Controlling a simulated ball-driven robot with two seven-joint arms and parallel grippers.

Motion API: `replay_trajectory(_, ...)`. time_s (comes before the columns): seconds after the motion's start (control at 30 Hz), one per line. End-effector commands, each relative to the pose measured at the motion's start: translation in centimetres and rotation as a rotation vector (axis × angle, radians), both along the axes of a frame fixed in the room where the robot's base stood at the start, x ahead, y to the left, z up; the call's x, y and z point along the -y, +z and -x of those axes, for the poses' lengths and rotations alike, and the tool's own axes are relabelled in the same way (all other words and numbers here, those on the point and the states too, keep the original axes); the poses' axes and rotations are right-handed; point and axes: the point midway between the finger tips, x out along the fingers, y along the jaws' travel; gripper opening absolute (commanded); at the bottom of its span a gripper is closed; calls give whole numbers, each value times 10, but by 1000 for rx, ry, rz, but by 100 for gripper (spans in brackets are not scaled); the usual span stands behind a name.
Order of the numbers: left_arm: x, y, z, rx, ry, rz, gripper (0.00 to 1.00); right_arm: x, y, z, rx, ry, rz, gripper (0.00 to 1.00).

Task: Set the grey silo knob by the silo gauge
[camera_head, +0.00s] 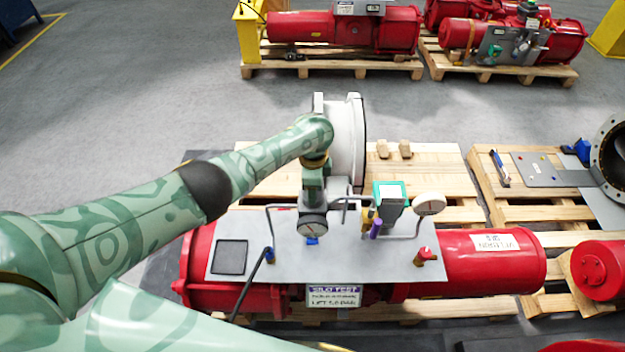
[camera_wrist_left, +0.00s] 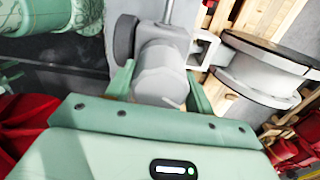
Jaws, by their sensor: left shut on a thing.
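My left gripper (camera_head: 313,185) reaches over the back edge of the grey panel on the red actuator. In the left wrist view, its two green fingers (camera_wrist_left: 160,88) are shut on a faceted grey knob (camera_wrist_left: 158,82). In the head view, my gripper and arm hide the knob. A round gauge (camera_head: 312,226) with a pale face stands just in front of my gripper; its needle is too small to read surely. A second round gauge (camera_head: 430,204) stands on a bent pipe at the right. My right gripper is not in view.
A sign (camera_head: 334,296) on the panel's front appears to read "SILO TEST" and "LIFT 5.0 BAR". A green-framed display (camera_head: 390,192), a purple part (camera_head: 376,229), a red knob (camera_head: 426,254) and a blue fitting (camera_head: 269,255) crowd the panel. A white flanged cylinder (camera_head: 346,140) stands behind.

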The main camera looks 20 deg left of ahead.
Motion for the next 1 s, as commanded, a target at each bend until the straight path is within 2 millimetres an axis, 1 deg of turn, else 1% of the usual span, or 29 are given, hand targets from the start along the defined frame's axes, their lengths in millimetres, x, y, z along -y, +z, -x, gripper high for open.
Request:
replay_trajectory(0.1,1,1,0,0,46,3,30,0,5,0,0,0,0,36)
replay_trajectory(0.3,1,1,0,1,86,2,30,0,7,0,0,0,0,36)
replay_trajectory(0.73,1,0,-1,2,94,3,30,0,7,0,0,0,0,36)
replay_trajectory(0.77,1,0,-1,2,94,3,61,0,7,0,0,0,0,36)
replay_trajectory(0.8,1,0,-1,2,94,3,72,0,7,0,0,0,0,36)
replay_trajectory(0.83,1,0,-1,2,94,3,75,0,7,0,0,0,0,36)
replay_trajectory(1.0,1,0,0,1,94,2,75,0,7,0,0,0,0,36)
